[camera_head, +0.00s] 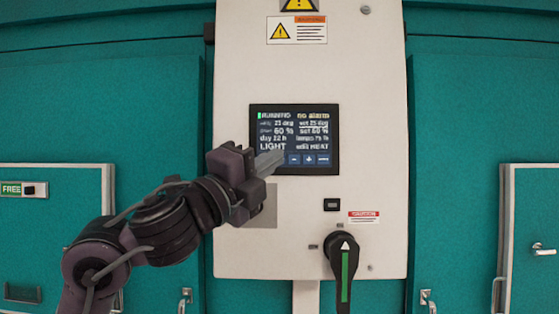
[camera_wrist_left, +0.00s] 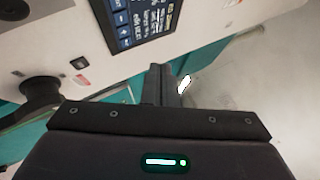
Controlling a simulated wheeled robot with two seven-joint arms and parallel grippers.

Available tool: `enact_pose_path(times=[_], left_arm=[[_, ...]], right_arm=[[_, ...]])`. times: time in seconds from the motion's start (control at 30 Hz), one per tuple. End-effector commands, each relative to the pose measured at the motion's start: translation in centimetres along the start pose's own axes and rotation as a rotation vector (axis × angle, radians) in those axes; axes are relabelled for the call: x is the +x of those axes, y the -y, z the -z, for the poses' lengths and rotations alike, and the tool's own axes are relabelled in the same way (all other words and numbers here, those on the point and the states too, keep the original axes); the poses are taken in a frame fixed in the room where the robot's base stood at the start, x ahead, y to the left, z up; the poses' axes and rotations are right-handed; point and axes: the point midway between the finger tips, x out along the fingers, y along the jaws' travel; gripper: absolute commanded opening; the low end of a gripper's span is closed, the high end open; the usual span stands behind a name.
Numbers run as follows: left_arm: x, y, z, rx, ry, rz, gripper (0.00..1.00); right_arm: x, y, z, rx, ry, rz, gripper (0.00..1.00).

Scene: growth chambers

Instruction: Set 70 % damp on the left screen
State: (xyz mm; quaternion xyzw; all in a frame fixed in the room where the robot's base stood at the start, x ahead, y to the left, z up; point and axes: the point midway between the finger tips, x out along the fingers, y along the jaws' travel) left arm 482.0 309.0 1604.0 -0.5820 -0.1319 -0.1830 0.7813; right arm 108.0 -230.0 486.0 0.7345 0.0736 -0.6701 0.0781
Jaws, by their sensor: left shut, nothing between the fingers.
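The screen (camera_head: 294,139) is set in a white control panel and is lit with a dark display. It reads "RUNNING" and "no alarm", with a line showing 60 % on the left, "set 60 %" on the right, and "set 25 deg" underlined above it. Minus, plus and another button (camera_head: 308,159) line its bottom edge. My left gripper (camera_head: 268,163) is shut and empty, its fingertips at the screen's lower left corner in the head view. Contact cannot be told. The screen also shows in the left wrist view (camera_wrist_left: 146,20), beyond the shut fingers (camera_wrist_left: 165,85). My right gripper is not in view.
The white panel (camera_head: 240,60) carries warning labels (camera_head: 297,30) at the top. A black rotary handle (camera_head: 344,262) with a green stripe projects below the screen. Teal chamber walls with white-framed doors (camera_head: 533,240) stand on both sides.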

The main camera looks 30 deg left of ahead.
Motion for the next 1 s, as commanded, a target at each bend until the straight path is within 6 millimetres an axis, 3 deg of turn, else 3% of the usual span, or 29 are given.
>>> enact_pose_path(times=[0.17, 0.7, 1.0], left_arm=[[0.6, -0.5, -0.4, -0.003, -0.001, -0.002, 0.00], [5.5, -4.0, -3.9, -0.003, 0.000, -0.003, 0.00], [6.2, -4.5, -4.5, -0.002, 0.000, -0.001, 0.00]], right_arm=[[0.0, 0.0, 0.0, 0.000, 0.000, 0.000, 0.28], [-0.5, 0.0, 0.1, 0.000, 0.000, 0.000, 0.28], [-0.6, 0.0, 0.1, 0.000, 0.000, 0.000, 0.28]])
